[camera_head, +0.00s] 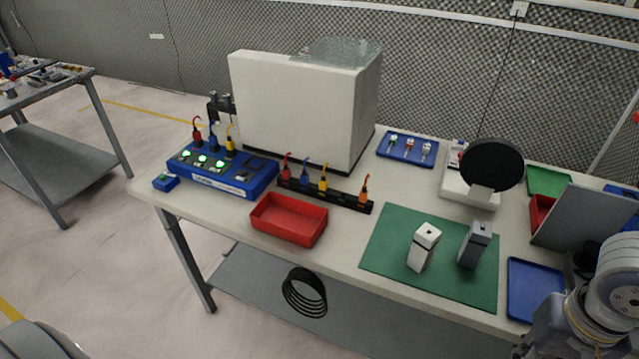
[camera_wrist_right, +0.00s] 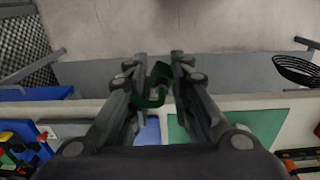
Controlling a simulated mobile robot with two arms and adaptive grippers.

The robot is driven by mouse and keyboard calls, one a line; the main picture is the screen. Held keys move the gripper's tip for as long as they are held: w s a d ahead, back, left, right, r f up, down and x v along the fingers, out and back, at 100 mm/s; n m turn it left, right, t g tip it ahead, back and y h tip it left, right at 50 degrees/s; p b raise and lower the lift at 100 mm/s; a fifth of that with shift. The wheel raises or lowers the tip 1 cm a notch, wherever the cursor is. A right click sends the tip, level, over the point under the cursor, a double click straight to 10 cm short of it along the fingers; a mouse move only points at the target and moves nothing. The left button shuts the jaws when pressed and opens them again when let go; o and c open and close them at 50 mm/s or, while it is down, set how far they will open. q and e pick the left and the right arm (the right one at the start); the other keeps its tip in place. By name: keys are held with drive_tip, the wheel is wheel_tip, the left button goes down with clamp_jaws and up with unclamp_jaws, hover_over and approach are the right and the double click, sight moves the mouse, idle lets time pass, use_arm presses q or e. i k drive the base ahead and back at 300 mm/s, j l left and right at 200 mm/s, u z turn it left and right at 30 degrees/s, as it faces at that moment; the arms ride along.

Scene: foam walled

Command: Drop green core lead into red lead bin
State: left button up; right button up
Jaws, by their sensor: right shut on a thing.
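The green core lead (camera_wrist_right: 152,100) shows in the right wrist view as a dark green loop between the fingers. My right gripper (camera_wrist_right: 162,62) is shut on it and holds it near the table's front edge. A shallow red bin (camera_head: 289,221) sits empty at the table's front left. A second red bin (camera_head: 541,213) stands at the right, partly hidden by a grey panel. I cannot tell which is the lead bin. My left gripper is in neither view.
A green mat (camera_head: 388,250) carries a white block (camera_head: 424,247) and a grey block (camera_head: 476,244). A blue tray (camera_head: 532,291) lies to its right. A tilted grey panel (camera_head: 585,217) and a black disc (camera_head: 491,166) rise at the right. A rack (camera_head: 328,195) holds several coloured leads.

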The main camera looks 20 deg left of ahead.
sight(286, 217)
drive_tip(key=i+j, duration=0.1)
drive_tip(key=j, duration=0.35)
drive_tip(key=i+j, duration=0.1)
drive_tip(key=j, duration=0.4)
drive_tip(key=i+j, duration=0.1)
drive_tip(key=j, duration=0.35)
drive_tip(key=i+j, duration=0.1)
drive_tip(key=j, duration=0.4)
drive_tip(key=i+j, duration=0.1)
drive_tip(key=j, duration=0.35)
drive_tip(key=z, duration=0.05)
